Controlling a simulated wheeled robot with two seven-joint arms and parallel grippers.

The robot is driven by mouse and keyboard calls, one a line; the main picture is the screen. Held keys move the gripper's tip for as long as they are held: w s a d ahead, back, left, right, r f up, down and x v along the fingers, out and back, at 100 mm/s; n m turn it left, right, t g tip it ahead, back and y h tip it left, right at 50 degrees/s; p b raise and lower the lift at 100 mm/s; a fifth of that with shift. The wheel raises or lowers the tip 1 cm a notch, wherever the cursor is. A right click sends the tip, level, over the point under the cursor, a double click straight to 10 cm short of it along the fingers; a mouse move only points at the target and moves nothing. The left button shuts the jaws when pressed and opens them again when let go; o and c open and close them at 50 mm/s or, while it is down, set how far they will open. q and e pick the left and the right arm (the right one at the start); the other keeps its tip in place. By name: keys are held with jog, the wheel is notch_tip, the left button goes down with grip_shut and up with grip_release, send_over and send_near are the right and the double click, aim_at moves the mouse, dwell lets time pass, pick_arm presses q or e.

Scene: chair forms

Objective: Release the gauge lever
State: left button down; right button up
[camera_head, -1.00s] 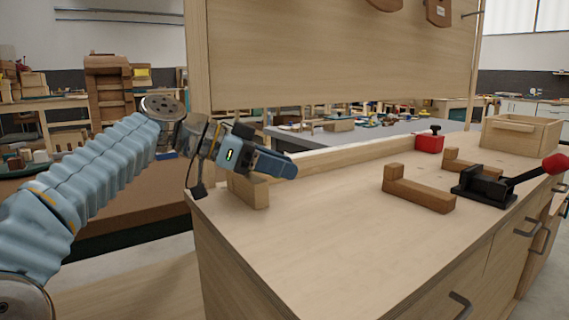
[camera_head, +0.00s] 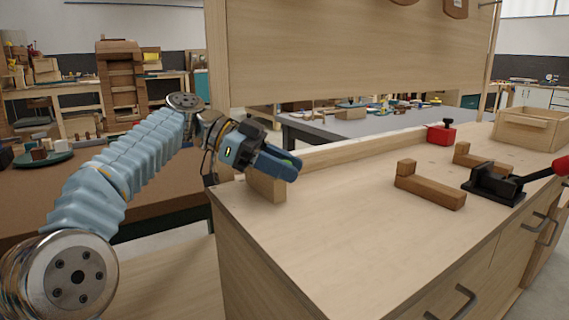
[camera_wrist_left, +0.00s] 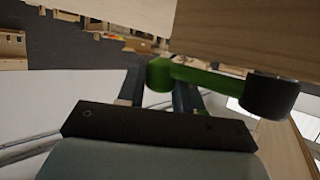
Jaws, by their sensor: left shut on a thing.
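A green lever (camera_wrist_left: 215,80) with a rounded end and a dark round knob (camera_wrist_left: 271,96) shows in the left wrist view. My left gripper (camera_wrist_left: 160,92) is shut on its rounded end, between the two fingers. The wooden piece (camera_wrist_left: 250,35) fills the upper right of the left wrist view, close to the lever. My right gripper is not in view.
On the wooden bench (camera_head: 330,225) stand an L-shaped brown wooden piece (camera_head: 430,190), a black toggle clamp (camera_head: 494,184) with a red handle, a red box (camera_head: 441,135) and a wooden tray (camera_head: 528,128). The bench's front middle is clear. An upright panel (camera_head: 350,50) rises behind.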

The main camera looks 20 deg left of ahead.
pick_arm(q)
jog(key=c, duration=0.8)
grip_release()
jog(key=p+v, duration=0.5)
jog(key=v, duration=0.9)
